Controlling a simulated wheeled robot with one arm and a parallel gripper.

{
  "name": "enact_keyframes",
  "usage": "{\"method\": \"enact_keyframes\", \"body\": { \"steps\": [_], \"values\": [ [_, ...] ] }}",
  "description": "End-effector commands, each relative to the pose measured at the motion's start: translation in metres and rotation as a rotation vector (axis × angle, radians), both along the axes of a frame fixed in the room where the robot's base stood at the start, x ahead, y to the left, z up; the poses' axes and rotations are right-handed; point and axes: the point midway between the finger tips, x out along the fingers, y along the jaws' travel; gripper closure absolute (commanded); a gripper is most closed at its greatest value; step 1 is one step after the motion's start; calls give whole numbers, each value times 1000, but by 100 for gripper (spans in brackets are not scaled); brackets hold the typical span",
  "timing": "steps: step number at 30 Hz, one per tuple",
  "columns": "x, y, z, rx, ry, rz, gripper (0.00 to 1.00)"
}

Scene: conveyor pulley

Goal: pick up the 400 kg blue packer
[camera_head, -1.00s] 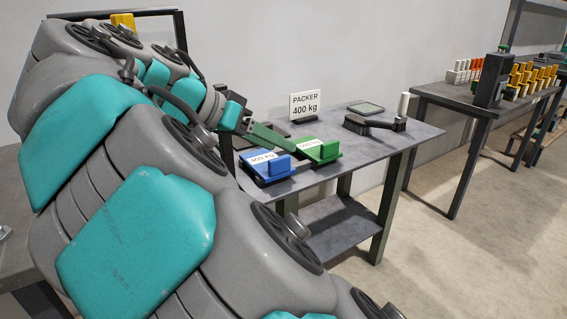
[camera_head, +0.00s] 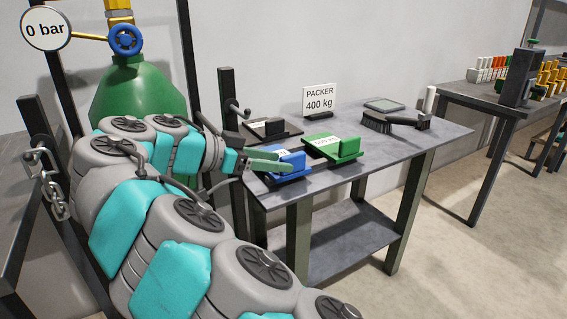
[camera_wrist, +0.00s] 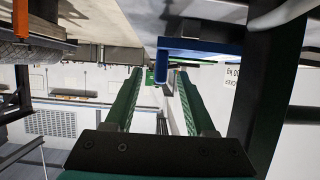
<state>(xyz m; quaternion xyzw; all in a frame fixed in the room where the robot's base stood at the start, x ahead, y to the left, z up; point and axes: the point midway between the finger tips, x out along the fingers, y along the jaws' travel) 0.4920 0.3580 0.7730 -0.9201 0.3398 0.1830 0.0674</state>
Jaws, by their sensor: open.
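The blue packer (camera_head: 292,172) sits at the near left corner of the grey table, left of the green packer (camera_head: 333,147). My gripper (camera_head: 280,160) is open, its green fingers reaching from the left over the blue packer and partly hiding it and its label. In the wrist view, which looks upside down, the blue packer (camera_wrist: 203,46) is at the top, and its upright blue handle (camera_wrist: 161,66) appears between the tips of my gripper (camera_wrist: 159,72). I cannot tell whether the fingers touch it.
A sign (camera_head: 319,102) reading "PACKER 400 kg" stands at the back of the grey table (camera_head: 415,150). A black packer (camera_head: 272,128), a brush (camera_head: 385,124) and a dark post (camera_head: 228,95) are nearby. A large green cylinder (camera_head: 135,92) stands behind my arm.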

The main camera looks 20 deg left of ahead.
Motion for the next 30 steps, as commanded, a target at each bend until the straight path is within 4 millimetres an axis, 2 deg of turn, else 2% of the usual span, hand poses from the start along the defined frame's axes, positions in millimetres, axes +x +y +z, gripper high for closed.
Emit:
{"method": "enact_keyframes", "body": {
  "steps": [7,17,25,30],
  "values": [
    [8,-7,-4,0,0,-1,45],
    [35,-29,-19,-2,1,-2,45],
    [38,-31,-21,0,0,1,45],
    [38,-31,-21,0,0,1,63]
  ]
}}
